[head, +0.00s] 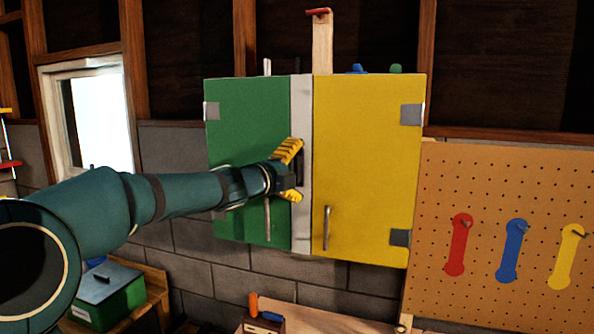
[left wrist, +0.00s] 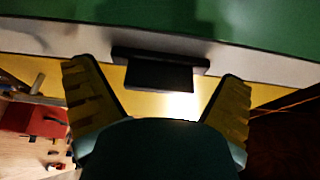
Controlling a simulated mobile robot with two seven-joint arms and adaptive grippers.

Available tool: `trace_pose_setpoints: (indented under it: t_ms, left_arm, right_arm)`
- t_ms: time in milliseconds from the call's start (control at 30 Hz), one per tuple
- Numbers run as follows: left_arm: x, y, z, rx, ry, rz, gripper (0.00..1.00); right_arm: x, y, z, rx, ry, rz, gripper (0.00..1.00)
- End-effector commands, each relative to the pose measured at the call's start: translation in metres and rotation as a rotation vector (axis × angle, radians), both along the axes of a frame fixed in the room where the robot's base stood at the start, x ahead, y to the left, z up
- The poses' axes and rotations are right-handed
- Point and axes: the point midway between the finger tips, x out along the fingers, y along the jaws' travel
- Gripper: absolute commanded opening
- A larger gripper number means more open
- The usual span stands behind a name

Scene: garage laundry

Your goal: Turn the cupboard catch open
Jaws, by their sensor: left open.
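The cupboard has a green door (head: 245,120) on the left and a yellow door (head: 370,150) on the right, both flat and closed, with a pale grey strip (head: 302,105) between them. The catch (left wrist: 155,72) is a black bar with a block on it, lying along the strip in the left wrist view. In the head view it is mostly hidden by my gripper. My left gripper (head: 297,170) is open in front of the strip, its yellow fingers above and below the catch. In the left wrist view the fingers stand either side of the catch, apart from it. My right gripper is not in view.
Metal handles hang low on the green door (head: 267,218) and yellow door (head: 327,228). A pegboard (head: 490,180) with red, blue and yellow tools is at the right. A green box (head: 110,297) stands at lower left. A wooden bench (head: 340,318) lies below the cupboard.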

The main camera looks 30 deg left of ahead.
Motion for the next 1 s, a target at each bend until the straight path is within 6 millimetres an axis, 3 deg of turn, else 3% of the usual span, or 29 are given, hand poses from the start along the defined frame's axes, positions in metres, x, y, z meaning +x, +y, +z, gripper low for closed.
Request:
trace_pose_setpoints:
  t_ms: [167,633,800,1000]
  left_arm:
    - [-0.014,0.003,0.001,0.0,-0.001,0.002,0.96]
    - [-0.1,0.017,0.001,0.0,-0.002,0.004,0.96]
    - [-0.115,0.019,0.001,0.001,-0.001,0.002,0.96]
    - [-0.118,0.019,0.0,0.0,0.001,0.001,0.96]
  right_arm:
    - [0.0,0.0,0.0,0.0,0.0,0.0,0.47]
    - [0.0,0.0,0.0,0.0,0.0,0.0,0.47]
    - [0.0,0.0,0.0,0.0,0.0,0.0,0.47]
    - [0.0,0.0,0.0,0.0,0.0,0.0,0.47]
